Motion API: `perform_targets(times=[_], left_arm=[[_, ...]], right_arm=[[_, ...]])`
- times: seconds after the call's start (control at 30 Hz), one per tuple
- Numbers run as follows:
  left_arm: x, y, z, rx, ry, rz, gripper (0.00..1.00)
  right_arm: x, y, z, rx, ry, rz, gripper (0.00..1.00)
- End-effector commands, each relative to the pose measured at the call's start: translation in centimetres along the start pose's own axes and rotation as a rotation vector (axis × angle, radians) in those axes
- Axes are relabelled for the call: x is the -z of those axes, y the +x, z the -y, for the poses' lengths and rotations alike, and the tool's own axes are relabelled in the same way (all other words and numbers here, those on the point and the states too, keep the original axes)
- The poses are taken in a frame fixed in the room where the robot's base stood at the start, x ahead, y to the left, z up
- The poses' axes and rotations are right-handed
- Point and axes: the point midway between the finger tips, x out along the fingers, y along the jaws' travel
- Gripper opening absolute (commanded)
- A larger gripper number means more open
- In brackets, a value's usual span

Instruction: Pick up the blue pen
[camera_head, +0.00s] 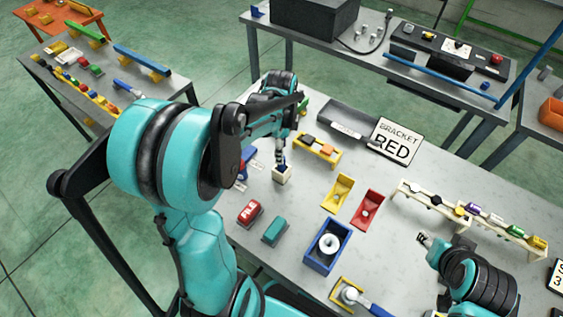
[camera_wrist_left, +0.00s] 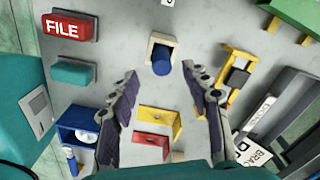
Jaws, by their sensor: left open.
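The blue pen (camera_head: 282,168) stands upright in a small off-white holder (camera_head: 282,175) on the grey table; most of the pen is hidden by my left gripper in the head view. In the left wrist view the pen (camera_wrist_left: 161,67) shows end-on as a blue cylinder in the holder (camera_wrist_left: 157,38). My left gripper (camera_head: 283,150) is above the holder, pointing down. In the left wrist view the left gripper (camera_wrist_left: 163,78) is open, with the pen beyond and roughly between its fingertips. My right gripper (camera_head: 424,240) is low over the table at the right; its jaws are too small to judge.
A red FILE block (camera_head: 250,212) and a teal block (camera_head: 275,231) lie in front of the holder. A yellow bracket (camera_head: 338,195), red bracket (camera_head: 367,208) and blue box (camera_head: 321,258) stand to the right. A yellow rack (camera_head: 317,147) and BRACKET RED sign (camera_head: 395,142) are behind.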

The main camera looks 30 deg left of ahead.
Motion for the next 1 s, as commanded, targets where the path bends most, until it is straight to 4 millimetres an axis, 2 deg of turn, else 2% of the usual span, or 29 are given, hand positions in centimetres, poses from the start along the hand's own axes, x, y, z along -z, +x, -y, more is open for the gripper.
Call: perform_targets(times=[0.43,0.53,0.77,0.93,1.0], left_arm=[[0.1,6.3,0.3,0.001,-0.002,0.0,0.48],[0.1,6.9,0.3,0.002,-0.002,0.0,0.48],[0.1,6.9,0.3,0.002,-0.002,0.0,0.48],[0.1,6.8,0.3,0.002,-0.002,0.0,0.03],[0.1,6.8,0.3,0.002,-0.002,0.0,0.0]], right_arm=[[-1.2,1.7,0.0,0.0,0.0,0.0,0.4],[-1.3,1.8,0.0,0.0,0.0,0.0,0.4],[-1.2,1.7,0.0,0.0,0.0,0.0,0.4],[-1.2,1.7,0.0,0.0,0.0,0.0,0.4],[-1.2,1.7,0.0,0.0,0.0,0.0,0.4]])
